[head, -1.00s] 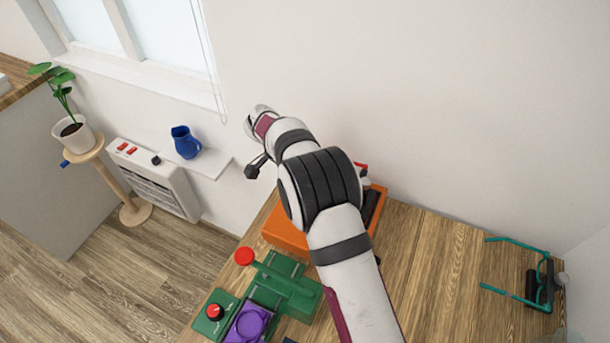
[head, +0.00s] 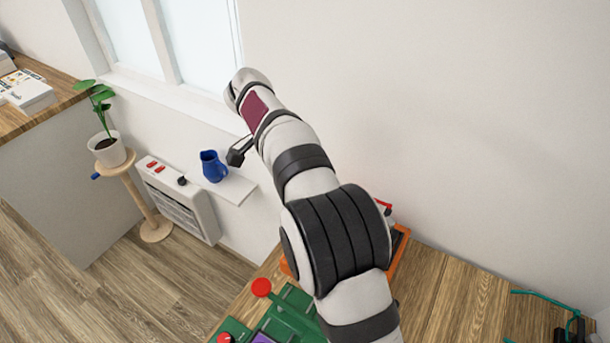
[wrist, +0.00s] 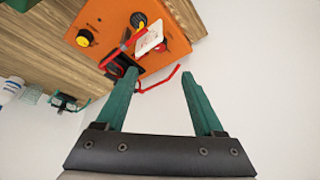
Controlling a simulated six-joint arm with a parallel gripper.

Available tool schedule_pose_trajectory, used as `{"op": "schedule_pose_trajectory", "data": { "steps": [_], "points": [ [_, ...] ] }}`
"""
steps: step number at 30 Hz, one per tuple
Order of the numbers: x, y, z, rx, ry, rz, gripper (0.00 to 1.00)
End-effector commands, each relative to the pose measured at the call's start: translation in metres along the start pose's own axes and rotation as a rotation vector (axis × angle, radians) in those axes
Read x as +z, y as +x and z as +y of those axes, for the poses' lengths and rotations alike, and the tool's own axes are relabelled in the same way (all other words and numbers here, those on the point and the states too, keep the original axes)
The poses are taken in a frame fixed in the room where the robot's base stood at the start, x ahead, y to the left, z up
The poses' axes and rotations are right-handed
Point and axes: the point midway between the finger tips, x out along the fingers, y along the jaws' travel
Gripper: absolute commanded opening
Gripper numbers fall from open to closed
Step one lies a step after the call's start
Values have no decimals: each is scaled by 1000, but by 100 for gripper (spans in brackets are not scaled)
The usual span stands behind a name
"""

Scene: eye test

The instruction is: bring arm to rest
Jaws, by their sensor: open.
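My gripper (wrist: 159,74) shows in the wrist view with two green fingers spread apart and nothing between them. Past the fingertips are an orange box (wrist: 95,42) and white wall. In the head view my arm reaches up and left, its far end overlapping the window's lower right edge. The fingers cannot be made out there. The arm hides most of the orange box (head: 401,250) in that view.
A green device (head: 290,318) with a red knob stands on the wooden table (head: 455,300) by my arm. A blue jug (head: 213,167) sits on a white shelf (head: 236,187). A potted plant (head: 110,152) stands at left. The upper right shows bare wall.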

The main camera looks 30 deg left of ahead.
Motion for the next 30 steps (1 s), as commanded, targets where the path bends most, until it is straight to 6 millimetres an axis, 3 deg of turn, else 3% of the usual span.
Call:
{"op": "schedule_pose_trajectory", "data": {
  "steps": [8, 11, 14, 16, 18, 21, 25, 30],
  "points": [
    [-4, 0, 2, 3, -1, -3, 70],
    [-41, -6, 31, 33, -28, -46, 70],
    [-100, -16, 107, 76, -88, -155, 70],
    [-125, -22, 179, 79, -133, -250, 70],
    [-128, -25, 252, 54, -171, -339, 70],
    [-102, -23, 336, -17, -207, -434, 70],
    [-60, -14, 390, -102, -231, -488, 70],
    [-40, -8, 406, -139, -245, -503, 70]
  ]
}}
